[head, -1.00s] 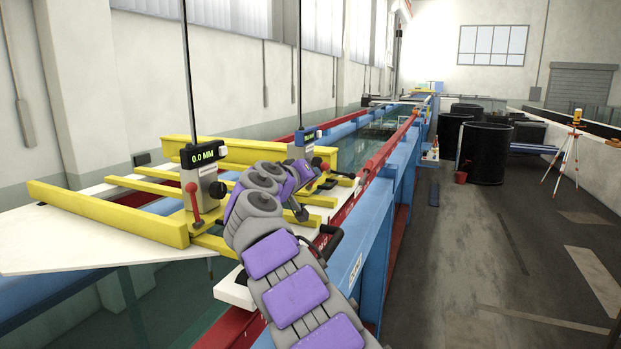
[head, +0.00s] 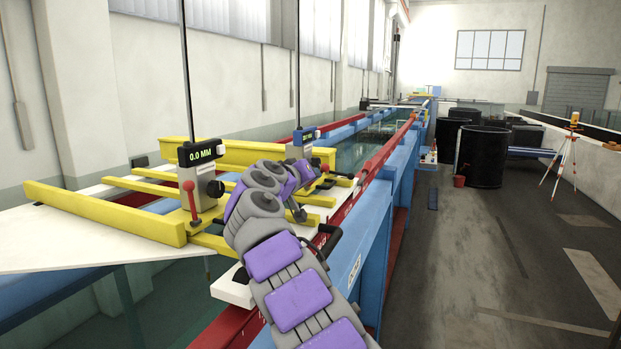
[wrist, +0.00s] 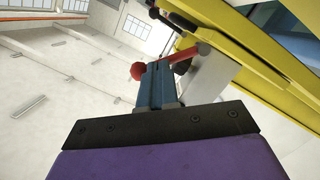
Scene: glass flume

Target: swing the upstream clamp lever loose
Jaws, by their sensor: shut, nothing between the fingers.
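Two point gauges stand on the yellow carriage. The near gauge (head: 201,180) reads 0.0 MM and has a red ball-ended lever (head: 189,200) standing upright. The far gauge (head: 303,144) also has a small red lever (head: 324,168) at its right side, beside my arm. In the wrist view a red ball knob (wrist: 137,71) on a red rod lies right by my fingertips; contact cannot be told. My gripper (wrist: 157,75) is shut and empty, its blue fingers together. Which lever is upstream is not marked.
Yellow carriage beams (head: 105,212) and a white board (head: 70,245) span the flume on the left. The blue flume wall (head: 372,235) and red rail (head: 386,150) run along my arm. The floor at right (head: 480,250) is mostly clear; black tanks (head: 484,157) stand farther back.

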